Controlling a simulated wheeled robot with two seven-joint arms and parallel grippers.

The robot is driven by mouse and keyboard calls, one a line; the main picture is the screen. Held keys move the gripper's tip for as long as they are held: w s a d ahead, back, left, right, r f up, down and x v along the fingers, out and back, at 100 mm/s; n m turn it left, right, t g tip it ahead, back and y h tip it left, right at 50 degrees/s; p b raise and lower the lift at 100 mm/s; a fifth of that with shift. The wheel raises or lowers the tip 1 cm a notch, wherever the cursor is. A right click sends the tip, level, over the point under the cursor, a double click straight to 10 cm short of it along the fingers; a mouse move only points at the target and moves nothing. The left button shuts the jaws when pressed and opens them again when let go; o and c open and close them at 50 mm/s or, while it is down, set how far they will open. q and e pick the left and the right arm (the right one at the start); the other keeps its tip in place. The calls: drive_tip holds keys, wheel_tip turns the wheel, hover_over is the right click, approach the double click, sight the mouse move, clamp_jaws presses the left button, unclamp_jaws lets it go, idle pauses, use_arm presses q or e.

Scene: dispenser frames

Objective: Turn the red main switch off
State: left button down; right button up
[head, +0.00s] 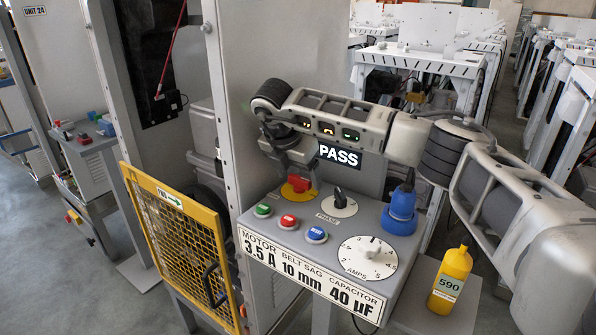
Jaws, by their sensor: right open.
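The red main switch (301,183) is a red handle on a yellow round plate at the back left of the grey sloped panel (338,232). My right arm comes in from the right across the panel. My right gripper (294,172) points down just over the red switch and is open. It partly hides the switch and its plate. I cannot tell whether the fingers touch the handle. My left gripper is not in view.
Green, red and blue buttons (289,221), a black PHASE knob (339,198), a white AMPS dial (368,257) and a blue plug (401,210) share the panel. A PASS display (339,156) stands behind. A yellow bottle (450,280) stands right. A yellow mesh guard (180,240) is at left.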

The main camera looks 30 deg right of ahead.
drive_tip(key=shift+f, duration=0.15)
drive_tip(key=c, duration=1)
